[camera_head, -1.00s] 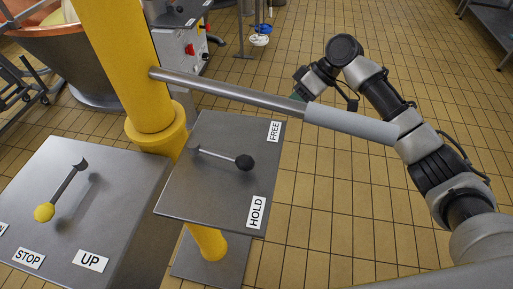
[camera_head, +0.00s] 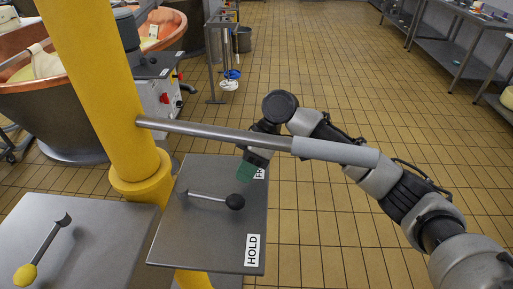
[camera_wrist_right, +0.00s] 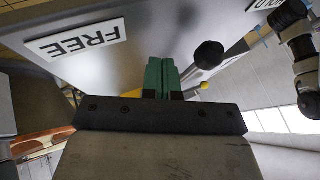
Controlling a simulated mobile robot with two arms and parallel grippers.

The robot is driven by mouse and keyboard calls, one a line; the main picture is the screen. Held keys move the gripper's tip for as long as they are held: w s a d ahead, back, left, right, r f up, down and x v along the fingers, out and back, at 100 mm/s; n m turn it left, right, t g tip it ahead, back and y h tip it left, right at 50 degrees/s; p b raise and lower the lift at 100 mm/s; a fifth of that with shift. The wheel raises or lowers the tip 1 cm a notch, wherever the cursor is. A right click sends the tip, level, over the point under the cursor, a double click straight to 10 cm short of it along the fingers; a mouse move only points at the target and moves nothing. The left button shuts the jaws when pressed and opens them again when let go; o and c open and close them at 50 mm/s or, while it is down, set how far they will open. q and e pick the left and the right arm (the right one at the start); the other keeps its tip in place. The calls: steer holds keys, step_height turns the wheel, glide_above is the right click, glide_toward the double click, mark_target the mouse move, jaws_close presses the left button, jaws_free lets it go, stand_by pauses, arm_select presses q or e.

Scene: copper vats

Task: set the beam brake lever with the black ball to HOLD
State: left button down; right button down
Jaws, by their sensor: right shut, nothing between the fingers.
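The beam brake lever (camera_head: 208,197) is a thin metal rod with a black ball (camera_head: 235,202) on a grey plate (camera_head: 200,238). It points right, between the HOLD label (camera_head: 252,250) at the near edge and the FREE label (camera_head: 260,173) at the far edge, which is partly hidden. My right gripper (camera_head: 246,172) has green fingers, shut and empty, just beyond the ball on the FREE side. In the right wrist view the fingers (camera_wrist_right: 160,76) are together, with the ball (camera_wrist_right: 209,54) to their right, apart from them, and the FREE label (camera_wrist_right: 75,40) to the left. My left gripper is not in view.
A yellow post (camera_head: 98,85) stands left of the plate. A metal bar with a grey sleeve (camera_head: 335,151) runs right from it, across my right arm. A second panel (camera_head: 85,235) with a yellow-ball lever (camera_head: 26,274) is at left. Open tiled floor lies right.

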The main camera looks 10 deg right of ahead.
mark_target(217, 199)
steer(key=shift+s+a+r+p, duration=0.15)
steer(key=shift+s+a, duration=0.25)
steer(key=shift+s, duration=0.45)
steer(key=shift+s+a+f+p, duration=0.1)
steer(key=shift+s+a+p, duration=0.2)
steer(key=shift+s, duration=0.55)
steer(key=shift+s+a+r+m+p, duration=0.1)
steer(key=shift+s+r+m+p, duration=0.2)
steer(key=shift+p, duration=0.5)
steer(key=shift+s+a+f+m+t+p, duration=0.1)
steer(key=shift+s+f+m+t+p, duration=0.05)
steer(key=shift+s+m+t+p, duration=0.3)
steer(key=shift+f, duration=0.1)
